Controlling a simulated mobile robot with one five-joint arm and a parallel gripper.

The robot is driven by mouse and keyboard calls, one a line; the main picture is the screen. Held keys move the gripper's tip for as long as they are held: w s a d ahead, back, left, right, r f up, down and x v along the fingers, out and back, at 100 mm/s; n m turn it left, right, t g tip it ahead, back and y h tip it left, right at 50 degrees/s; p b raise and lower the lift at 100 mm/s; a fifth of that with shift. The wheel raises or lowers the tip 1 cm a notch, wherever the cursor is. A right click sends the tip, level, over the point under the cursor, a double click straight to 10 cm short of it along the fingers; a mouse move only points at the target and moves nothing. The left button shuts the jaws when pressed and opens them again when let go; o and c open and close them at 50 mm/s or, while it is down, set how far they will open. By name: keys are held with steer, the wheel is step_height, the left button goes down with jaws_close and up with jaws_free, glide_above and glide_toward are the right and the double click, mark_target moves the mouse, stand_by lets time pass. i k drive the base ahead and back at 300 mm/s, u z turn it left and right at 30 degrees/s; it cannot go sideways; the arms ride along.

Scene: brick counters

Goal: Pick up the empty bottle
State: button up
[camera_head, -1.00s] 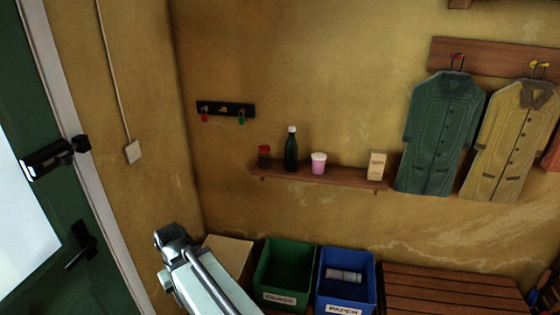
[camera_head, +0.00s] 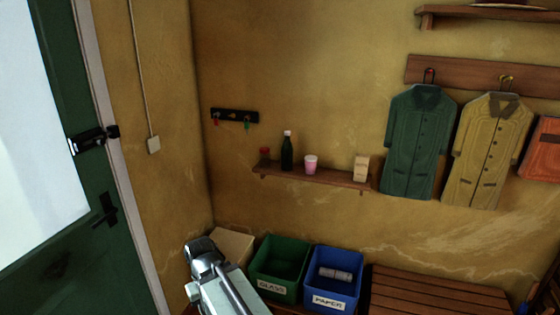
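A dark green bottle (camera_head: 287,153) with a white cap stands upright on a narrow wooden wall shelf (camera_head: 325,180). Whether the bottle is empty cannot be seen. My arm (camera_head: 222,283) rises from the bottom of the picture, below and to the left of the shelf, well apart from the bottle. My gripper's fingers do not show.
A carton (camera_head: 361,168) stands at the shelf's right end. Below are a green GLASS bin (camera_head: 277,288), a blue PAPER bin (camera_head: 331,297) holding a pale roll, a cardboard box (camera_head: 235,246) and a slatted bench (camera_head: 440,292). Coats hang at right; a green door (camera_head: 105,205) is at left.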

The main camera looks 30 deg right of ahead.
mark_target(287, 149)
steer(key=z, duration=0.3)
steer(key=i, duration=0.95)
steer(key=u, duration=0.25)
